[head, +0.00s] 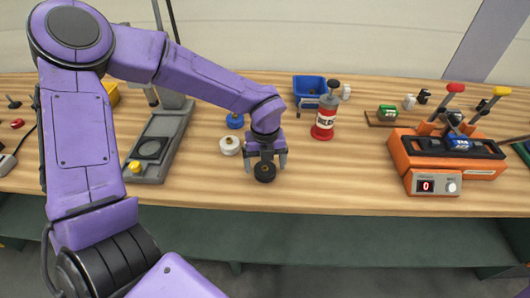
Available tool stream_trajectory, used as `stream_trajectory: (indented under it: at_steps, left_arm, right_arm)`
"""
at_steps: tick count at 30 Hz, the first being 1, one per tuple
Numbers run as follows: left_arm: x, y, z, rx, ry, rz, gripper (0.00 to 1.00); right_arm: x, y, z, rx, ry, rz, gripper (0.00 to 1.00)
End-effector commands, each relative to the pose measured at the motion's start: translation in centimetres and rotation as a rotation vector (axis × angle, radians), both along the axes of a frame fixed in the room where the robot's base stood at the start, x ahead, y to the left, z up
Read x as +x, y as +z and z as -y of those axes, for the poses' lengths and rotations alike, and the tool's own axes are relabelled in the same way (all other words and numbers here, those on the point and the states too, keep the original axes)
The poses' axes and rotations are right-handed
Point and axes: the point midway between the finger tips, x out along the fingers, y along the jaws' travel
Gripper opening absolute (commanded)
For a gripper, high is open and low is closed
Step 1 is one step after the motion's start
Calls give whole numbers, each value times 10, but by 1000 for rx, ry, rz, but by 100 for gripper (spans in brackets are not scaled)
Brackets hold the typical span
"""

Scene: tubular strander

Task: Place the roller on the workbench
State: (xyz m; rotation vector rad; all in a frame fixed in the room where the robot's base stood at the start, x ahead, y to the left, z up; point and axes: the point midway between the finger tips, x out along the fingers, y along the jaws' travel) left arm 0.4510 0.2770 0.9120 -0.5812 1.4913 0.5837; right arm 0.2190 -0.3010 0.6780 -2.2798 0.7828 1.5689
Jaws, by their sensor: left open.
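A short black roller (264,173) with a brownish centre is on the wooden workbench (330,185), close to its front edge. My left gripper (266,165) points down over the roller, with one finger on each side of it. The fingers are apart and the gripper is open. Whether the fingers touch the roller, I cannot tell. The gripper hides the roller's far side. My right gripper is not in view.
A white spool (229,147) and a blue one (235,122) are just left of the gripper. A red bottle (324,124) and a blue bin (308,92) are behind, to the right. An orange machine (405,164) stands at right; a grey stand (172,143) at left.

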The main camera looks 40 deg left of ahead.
Motion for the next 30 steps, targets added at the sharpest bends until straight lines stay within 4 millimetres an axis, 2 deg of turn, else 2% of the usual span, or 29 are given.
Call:
stream_trajectory:
  at_steps: [9, 13, 18, 30]
  left_arm:
    - [1, 79, 0, -2, 3, 7, 90]
    - [1, 102, 0, -2, 1, 4, 90]
    - [0, 114, 0, -1, 1, 1, 90]
    - [0, 114, 0, -1, 1, 1, 90]
  right_arm:
    - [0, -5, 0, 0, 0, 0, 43]
    - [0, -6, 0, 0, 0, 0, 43]
    - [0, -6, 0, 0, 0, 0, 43]
    - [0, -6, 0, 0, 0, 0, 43]
